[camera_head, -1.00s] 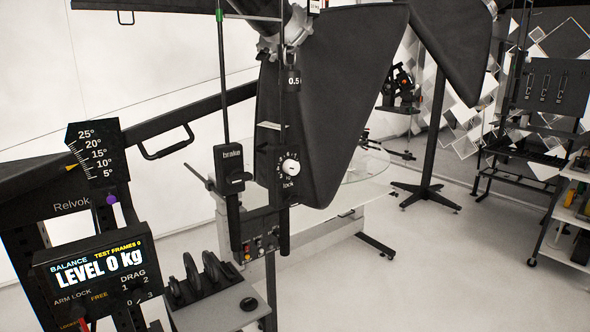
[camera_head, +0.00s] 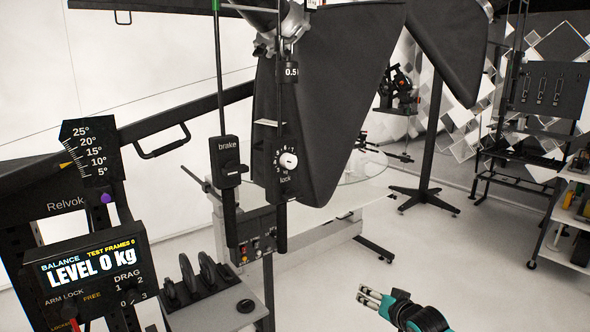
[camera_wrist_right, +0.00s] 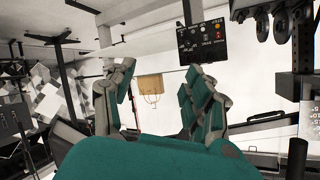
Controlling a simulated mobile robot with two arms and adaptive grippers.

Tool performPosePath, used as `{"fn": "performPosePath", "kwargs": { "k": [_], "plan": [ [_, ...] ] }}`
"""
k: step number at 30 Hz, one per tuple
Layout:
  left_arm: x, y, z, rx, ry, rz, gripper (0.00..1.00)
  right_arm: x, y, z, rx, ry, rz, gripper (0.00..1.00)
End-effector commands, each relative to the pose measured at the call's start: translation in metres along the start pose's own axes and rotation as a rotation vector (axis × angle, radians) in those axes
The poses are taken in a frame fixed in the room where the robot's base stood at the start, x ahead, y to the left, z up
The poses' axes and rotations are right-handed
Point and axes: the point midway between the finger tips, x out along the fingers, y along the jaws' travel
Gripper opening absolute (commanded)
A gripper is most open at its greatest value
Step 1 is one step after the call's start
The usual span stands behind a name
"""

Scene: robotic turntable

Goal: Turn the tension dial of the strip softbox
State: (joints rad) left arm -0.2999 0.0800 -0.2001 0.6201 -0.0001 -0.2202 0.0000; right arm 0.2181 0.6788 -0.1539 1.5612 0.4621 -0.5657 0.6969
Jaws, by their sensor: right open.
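The tension dial (camera_head: 288,161) is a round white knob with numbers around it on a black plate, with the word "lock" below. It sits in front of the black strip softbox (camera_head: 340,95). My right gripper (camera_head: 368,297) shows at the bottom right of the head view, below and to the right of the dial and well apart from it. Its fingers are open and empty in the right wrist view (camera_wrist_right: 160,90). I cannot pick out the dial in that view. My left gripper is not in view.
A brake box (camera_head: 228,162) hangs left of the dial. A balance display (camera_head: 88,268) reads "LEVEL 0 kg" at the lower left. A dark control box with buttons (camera_head: 253,240) is below the dial. A glass turntable (camera_head: 362,172) is behind. A shelf (camera_head: 570,220) stands right. The lower-middle floor is open.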

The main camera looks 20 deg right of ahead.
Motion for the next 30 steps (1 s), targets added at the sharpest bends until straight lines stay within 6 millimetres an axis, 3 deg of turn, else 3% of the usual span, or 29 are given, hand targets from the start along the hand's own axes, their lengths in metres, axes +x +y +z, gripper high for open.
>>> {"fn": "performPosePath", "kwargs": {
  "k": [1, 3, 6, 10, 12, 15, 19, 23, 30],
  "plan": [
    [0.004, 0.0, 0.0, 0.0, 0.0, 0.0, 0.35, -0.013, -0.024, -0.042, 0.015, 0.052, -0.049, 0.53],
    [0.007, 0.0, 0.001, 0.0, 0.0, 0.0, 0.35, -0.036, -0.059, -0.091, 0.046, 0.105, -0.119, 0.53],
    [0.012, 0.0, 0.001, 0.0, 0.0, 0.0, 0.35, -0.083, -0.111, -0.149, 0.078, 0.165, -0.227, 0.53],
    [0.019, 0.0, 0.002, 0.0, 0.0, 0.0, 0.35, -0.16, -0.179, -0.198, 0.091, 0.209, -0.368, 0.53],
    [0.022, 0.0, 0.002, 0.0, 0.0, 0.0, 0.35, -0.198, -0.207, -0.207, 0.089, 0.213, -0.428, 0.53],
    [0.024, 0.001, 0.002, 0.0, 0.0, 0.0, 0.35, -0.241, -0.236, -0.208, 0.077, 0.209, -0.486, 0.53],
    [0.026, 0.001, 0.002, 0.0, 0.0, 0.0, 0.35, -0.271, -0.254, -0.204, 0.068, 0.199, -0.523, 0.53],
    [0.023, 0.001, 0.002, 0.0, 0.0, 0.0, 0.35, -0.276, -0.26, -0.204, 0.07, 0.194, -0.532, 0.53],
    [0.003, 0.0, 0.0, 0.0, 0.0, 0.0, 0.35, -0.247, -0.28, -0.215, 0.074, 0.193, -0.535, 0.53]
  ]
}}
